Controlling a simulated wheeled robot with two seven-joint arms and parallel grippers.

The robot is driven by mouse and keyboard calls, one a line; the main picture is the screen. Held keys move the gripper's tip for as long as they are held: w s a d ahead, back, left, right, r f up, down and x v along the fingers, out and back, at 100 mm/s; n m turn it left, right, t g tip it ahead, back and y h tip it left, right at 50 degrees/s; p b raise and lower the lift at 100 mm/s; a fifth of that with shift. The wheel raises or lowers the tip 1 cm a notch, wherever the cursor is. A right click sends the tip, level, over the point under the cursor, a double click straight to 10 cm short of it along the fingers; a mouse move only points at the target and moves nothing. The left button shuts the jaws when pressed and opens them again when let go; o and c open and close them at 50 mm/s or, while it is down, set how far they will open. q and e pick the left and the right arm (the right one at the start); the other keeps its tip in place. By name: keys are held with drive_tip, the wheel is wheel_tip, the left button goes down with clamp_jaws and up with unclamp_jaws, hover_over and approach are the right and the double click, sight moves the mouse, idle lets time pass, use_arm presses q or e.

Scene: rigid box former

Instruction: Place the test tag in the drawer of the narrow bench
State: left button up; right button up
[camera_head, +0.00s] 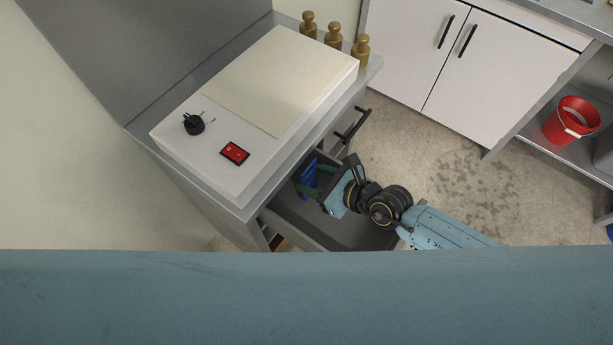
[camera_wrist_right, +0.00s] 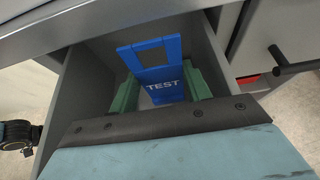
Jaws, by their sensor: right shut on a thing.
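The test tag (camera_wrist_right: 160,84) is a blue plate with a loop handle and the word TEST in white. My right gripper (camera_wrist_right: 161,95) has its green fingers on either side of the tag and is shut on it. In the head view the tag (camera_head: 309,174) and the right gripper (camera_head: 315,182) are inside the open grey drawer (camera_head: 352,232) of the narrow bench (camera_head: 236,205). Drawer walls (camera_wrist_right: 85,85) surround the tag in the wrist view. I cannot tell whether the tag touches the drawer floor. My left gripper is not in view.
A white device (camera_head: 217,180) with a black knob and red switch covers the bench top. Three brass weights (camera_head: 333,35) stand at its back corner. A black handle (camera_head: 352,124) juts out near the drawer. A red bucket (camera_head: 570,118) sits on a shelf at right.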

drive_tip(key=shift+x, duration=1.25)
drive_tip(key=shift+b, duration=0.35)
drive_tip(key=shift+f, duration=0.15)
drive_tip(key=o, duration=0.5)
drive_tip(key=shift+f, duration=0.1)
drive_tip(key=o, duration=0.4)
drive_tip(key=shift+o, duration=0.2)
drive_tip(key=shift+r, duration=0.25)
drive_tip(key=p+v, duration=0.2)
drive_tip(key=v, duration=1)
